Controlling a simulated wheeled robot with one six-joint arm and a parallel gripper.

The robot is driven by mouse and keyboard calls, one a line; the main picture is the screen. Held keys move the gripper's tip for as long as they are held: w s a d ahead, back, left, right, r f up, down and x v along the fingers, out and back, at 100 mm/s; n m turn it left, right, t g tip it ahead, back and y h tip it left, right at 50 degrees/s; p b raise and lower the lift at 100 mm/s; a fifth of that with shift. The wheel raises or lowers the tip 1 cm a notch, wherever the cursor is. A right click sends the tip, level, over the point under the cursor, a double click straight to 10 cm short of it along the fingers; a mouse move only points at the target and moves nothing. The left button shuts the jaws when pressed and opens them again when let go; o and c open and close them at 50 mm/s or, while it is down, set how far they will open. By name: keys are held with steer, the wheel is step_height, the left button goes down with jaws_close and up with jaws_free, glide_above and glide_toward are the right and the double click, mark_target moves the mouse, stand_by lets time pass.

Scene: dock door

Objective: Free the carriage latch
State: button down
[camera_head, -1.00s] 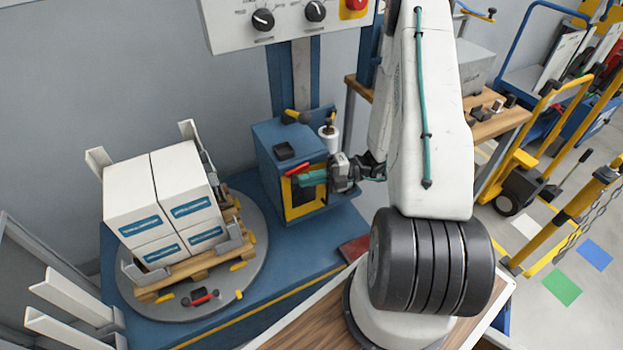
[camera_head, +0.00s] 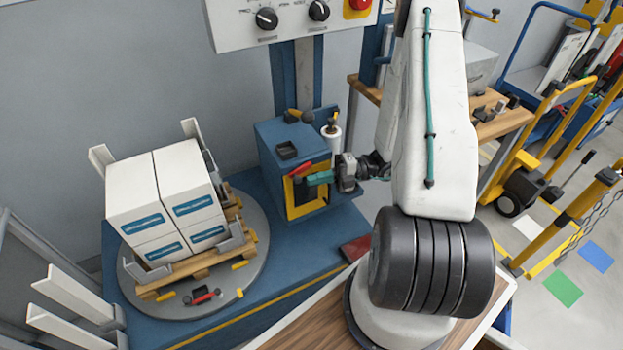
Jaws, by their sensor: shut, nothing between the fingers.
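The blue carriage (camera_head: 272,150) sits on the mast above the blue base, with a yellow-framed opening (camera_head: 291,208) in its front. A short red lever (camera_head: 300,169), which looks like the latch, lies slanted at the top of that frame. My gripper (camera_head: 316,178) reaches in from the right, its teal fingers shut and empty. The fingertips are in front of the frame, just below and right of the red lever. I cannot tell whether they touch it. The fingers hide part of the frame and opening.
White boxes (camera_head: 160,195) on a wooden pallet (camera_head: 190,270) stand on the grey turntable (camera_head: 256,255) at left. A control panel (camera_head: 292,20) hangs above the carriage. A white bottle-like cylinder (camera_head: 331,135) stands beside the carriage. A wooden bench (camera_head: 500,122) is behind my arm.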

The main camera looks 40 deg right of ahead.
steer(key=v, duration=0.6)
steer(key=shift+d, duration=0.25)
